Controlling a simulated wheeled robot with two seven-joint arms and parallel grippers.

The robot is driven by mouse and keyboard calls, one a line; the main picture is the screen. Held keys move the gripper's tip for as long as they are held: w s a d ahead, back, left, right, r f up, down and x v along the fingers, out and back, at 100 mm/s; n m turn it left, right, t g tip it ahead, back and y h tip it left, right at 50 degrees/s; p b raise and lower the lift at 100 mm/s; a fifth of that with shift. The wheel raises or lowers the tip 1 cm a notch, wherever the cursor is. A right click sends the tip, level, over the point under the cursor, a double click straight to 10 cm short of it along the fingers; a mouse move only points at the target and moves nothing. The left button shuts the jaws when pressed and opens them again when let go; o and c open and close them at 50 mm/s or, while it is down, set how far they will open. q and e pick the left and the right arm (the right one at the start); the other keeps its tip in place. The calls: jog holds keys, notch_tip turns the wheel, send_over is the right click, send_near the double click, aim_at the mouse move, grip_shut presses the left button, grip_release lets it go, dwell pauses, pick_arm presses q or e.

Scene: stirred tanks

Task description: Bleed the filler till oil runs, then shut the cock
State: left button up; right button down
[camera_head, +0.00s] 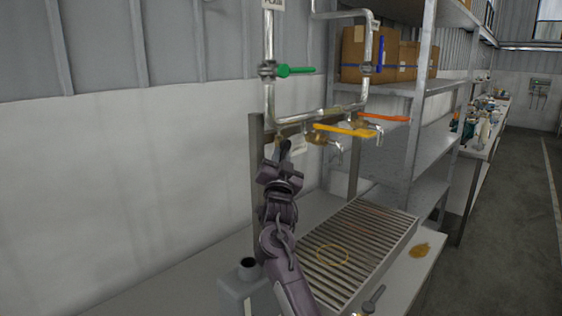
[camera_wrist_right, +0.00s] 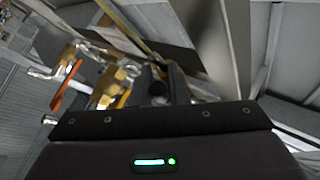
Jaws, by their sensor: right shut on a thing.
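My right gripper (camera_head: 284,152) is raised at the left end of the pipe manifold, shut on a small part there that it mostly hides. In the right wrist view the jaws (camera_wrist_right: 160,86) close around something dark, beside brass cocks (camera_wrist_right: 116,80). To the right of the gripper in the head view are a cock with a yellow lever (camera_head: 345,130) and one with an orange lever (camera_head: 385,117), with spouts below. A green lever (camera_head: 297,71) sits on the upright pipe (camera_head: 269,98). I see no running oil. My left gripper is out of view.
A slatted drip grate (camera_head: 372,232) lies below the spouts, with a yellowish ring on it. A brown oil patch (camera_head: 420,250) lies to its right. A grey can (camera_head: 243,279) with a dark mouth stands at front left. Metal shelving (camera_head: 412,150) stands close on the right.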

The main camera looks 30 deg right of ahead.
jog(key=shift+r, duration=0.3)
jog(key=c, duration=1.8)
grip_release()
jog(key=o, duration=0.4)
jog(key=shift+w+f, duration=0.15)
jog(key=shift+f, duration=0.1)
jog(key=shift+s+a+f, duration=0.15)
jog(key=shift+s+f, duration=0.1)
jog(key=shift+s, duration=0.05)
jog(key=b+v, duration=0.2)
jog(key=v, duration=0.5)
jog(key=shift+b, duration=0.4)
jog(key=shift+r, duration=0.1)
